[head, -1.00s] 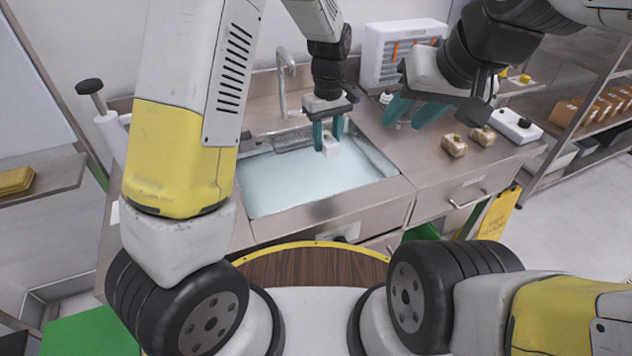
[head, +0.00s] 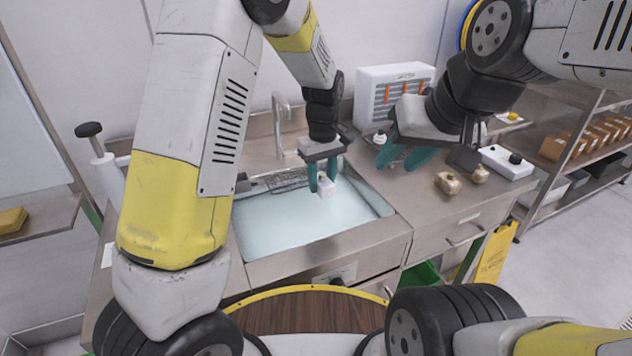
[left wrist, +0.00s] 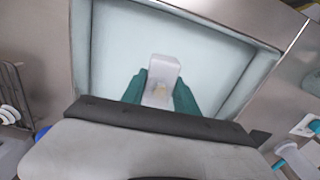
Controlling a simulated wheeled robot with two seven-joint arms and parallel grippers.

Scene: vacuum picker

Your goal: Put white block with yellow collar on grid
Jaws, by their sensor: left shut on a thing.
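The white block (head: 326,188) is between the teal fingers of my left gripper (head: 322,182), which is shut on it. It is held over the pale blue sink basin (head: 300,222). In the left wrist view the block (left wrist: 164,72) sits between both fingers, with a small yellowish part (left wrist: 160,91) near the gripper. A dark wire grid (head: 284,181) lies at the back of the basin, left of the block; the left gripper partly hides it. My right gripper (head: 405,156) is open and empty above the counter, right of the basin.
Two tan blocks (head: 448,183) stand on the right counter (head: 425,205). A white case with a black knob (head: 508,163) lies behind them. A tap (head: 281,120) rises behind the basin, and a white cabinet (head: 394,90) stands at the back. The basin's front is clear.

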